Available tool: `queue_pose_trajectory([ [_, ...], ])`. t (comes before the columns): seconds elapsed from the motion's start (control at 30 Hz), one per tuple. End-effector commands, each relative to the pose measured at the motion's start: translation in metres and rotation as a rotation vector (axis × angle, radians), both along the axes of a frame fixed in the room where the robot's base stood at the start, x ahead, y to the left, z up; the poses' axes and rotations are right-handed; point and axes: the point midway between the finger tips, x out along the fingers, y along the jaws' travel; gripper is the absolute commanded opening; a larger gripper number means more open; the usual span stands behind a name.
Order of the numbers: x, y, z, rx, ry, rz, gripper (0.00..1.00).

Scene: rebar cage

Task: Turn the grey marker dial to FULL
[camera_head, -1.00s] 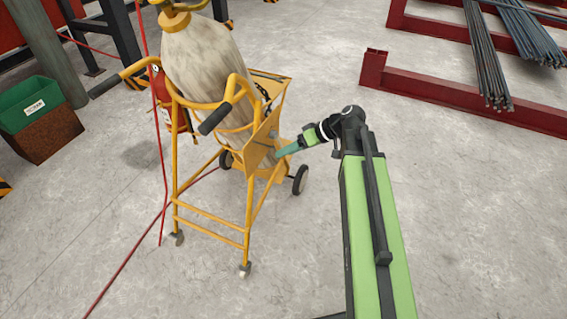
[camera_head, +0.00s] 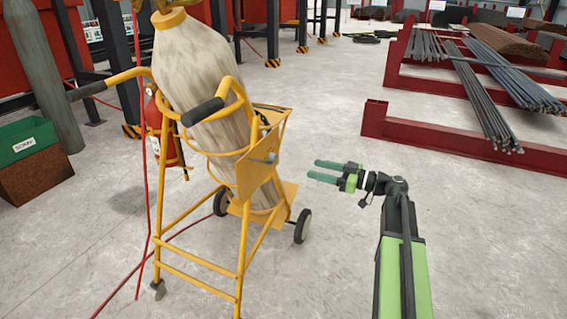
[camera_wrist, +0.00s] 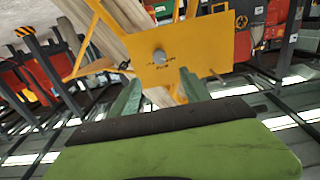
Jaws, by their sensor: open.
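The grey marker dial (camera_wrist: 160,57) is a small round knob on a yellow plate (camera_wrist: 205,45) in the wrist view, with dark marks around it too small to read. In the head view the dial (camera_head: 271,157) shows as a small grey spot on the plate (camera_head: 250,175) at the cart's right side. My gripper (camera_head: 313,170) is open and empty, to the right of the plate and apart from it. In the wrist view its two green fingers (camera_wrist: 160,92) stand below the dial, one to each side. The dial's pointer direction cannot be made out.
The yellow cart (camera_head: 200,265) carries a large worn gas cylinder (camera_head: 195,70) and a red extinguisher (camera_head: 160,125). Red hoses hang at its left. A red rack with rebar (camera_head: 440,140) stands at the right. The floor between cart and rack is clear.

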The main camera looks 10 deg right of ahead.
Motion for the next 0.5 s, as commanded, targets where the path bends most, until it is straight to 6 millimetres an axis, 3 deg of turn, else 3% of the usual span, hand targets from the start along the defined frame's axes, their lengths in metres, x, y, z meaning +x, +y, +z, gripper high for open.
queue_pose_trajectory([
  [0.3,0.049,0.066,0.0,0.0,0.001,0.003,0.55],
  [0.5,0.073,0.099,-0.001,0.0,0.001,0.001,0.55],
])
